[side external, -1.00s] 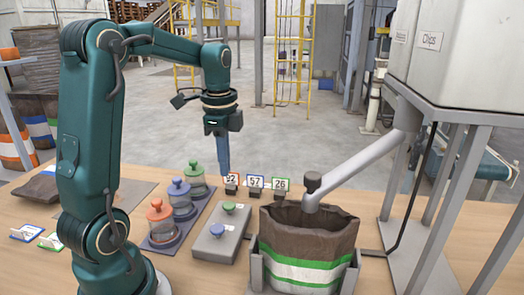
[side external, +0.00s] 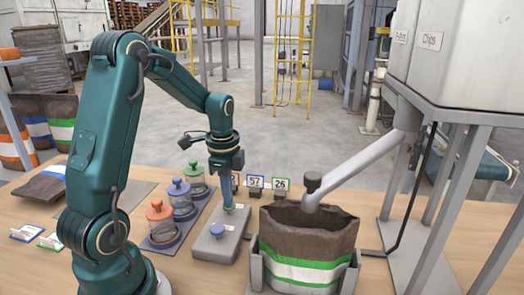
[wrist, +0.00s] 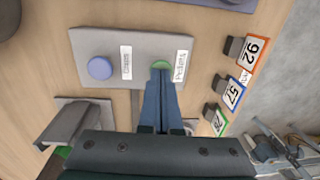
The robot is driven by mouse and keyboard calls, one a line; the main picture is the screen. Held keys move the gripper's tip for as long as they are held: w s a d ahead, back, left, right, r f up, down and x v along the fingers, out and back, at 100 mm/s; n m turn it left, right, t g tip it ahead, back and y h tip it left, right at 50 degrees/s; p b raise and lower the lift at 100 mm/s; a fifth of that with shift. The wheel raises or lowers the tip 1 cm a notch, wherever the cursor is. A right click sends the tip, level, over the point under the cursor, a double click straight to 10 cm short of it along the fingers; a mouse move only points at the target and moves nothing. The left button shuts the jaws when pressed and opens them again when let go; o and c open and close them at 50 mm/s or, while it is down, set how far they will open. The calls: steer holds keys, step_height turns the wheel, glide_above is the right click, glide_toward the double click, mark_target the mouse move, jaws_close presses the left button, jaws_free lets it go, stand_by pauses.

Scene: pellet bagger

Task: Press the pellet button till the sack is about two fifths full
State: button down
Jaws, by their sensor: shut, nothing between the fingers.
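The pellet button is the green button (wrist: 160,64) beside a label that reads "Pellets", on a grey control box (side external: 205,246). My gripper (side external: 229,206) is shut and empty, pointing down with its fingertips at the green button and covering part of it. I cannot tell whether the button is pressed down. A blue button (side external: 217,230) sits on the same box; it also shows in the wrist view (wrist: 100,68). The open brown sack (side external: 300,240), with white and green bands, stands upright in a grey holder (side external: 256,272). Its fill level is hidden; only dark inner wall shows.
A grey spout (side external: 355,172) slopes from the hopper (side external: 440,60) to the sack's mouth. Number cards (side external: 255,182) stand behind the box. Several lidded jars (side external: 181,198) stand on a tray to its left. A flat brown sack (side external: 45,185) lies at far left.

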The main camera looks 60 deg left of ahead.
steer(key=shift+f, duration=0.9)
steer(key=shift+s, duration=0.15)
stand_by(7.0)
